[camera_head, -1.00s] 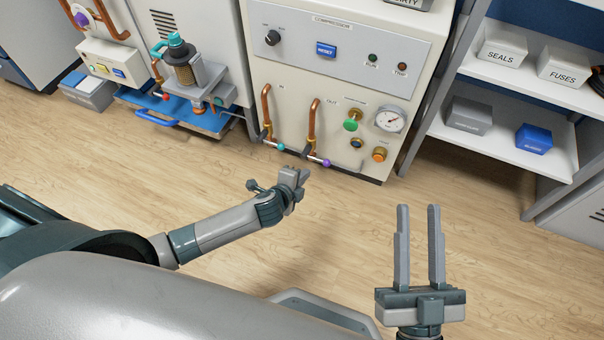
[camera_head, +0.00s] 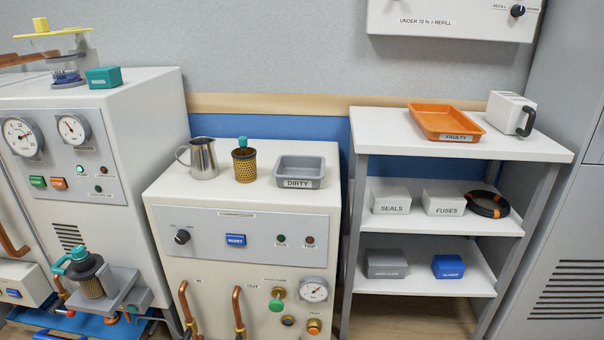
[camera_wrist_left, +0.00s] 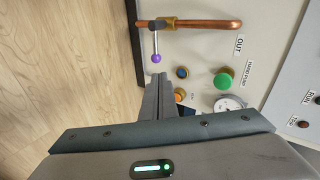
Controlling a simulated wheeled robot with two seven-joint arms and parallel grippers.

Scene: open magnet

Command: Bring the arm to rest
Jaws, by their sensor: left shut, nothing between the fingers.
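My left gripper (camera_wrist_left: 158,95) shows only in the left wrist view. Its fingers are together with nothing between them. Beyond the fingertips are the compressor's copper OUT pipe (camera_wrist_left: 205,23), a valve lever with a purple knob (camera_wrist_left: 156,58), and the green HAND PUMP knob (camera_wrist_left: 222,81). The fingers appear apart from these, but the depth gap is hard to judge. My right gripper is out of view. Neither arm shows in the head view.
The compressor cabinet (camera_head: 238,301) carries a metal jug (camera_head: 203,158), a mesh filter (camera_head: 244,165) and a DIRTY tray (camera_head: 299,179). Shelving (camera_head: 390,140) stands to its right with an orange FAULTY tray (camera_head: 446,136). Another cabinet (camera_head: 150,130) stands left. Wooden floor (camera_wrist_left: 60,60) is clear beside the compressor.

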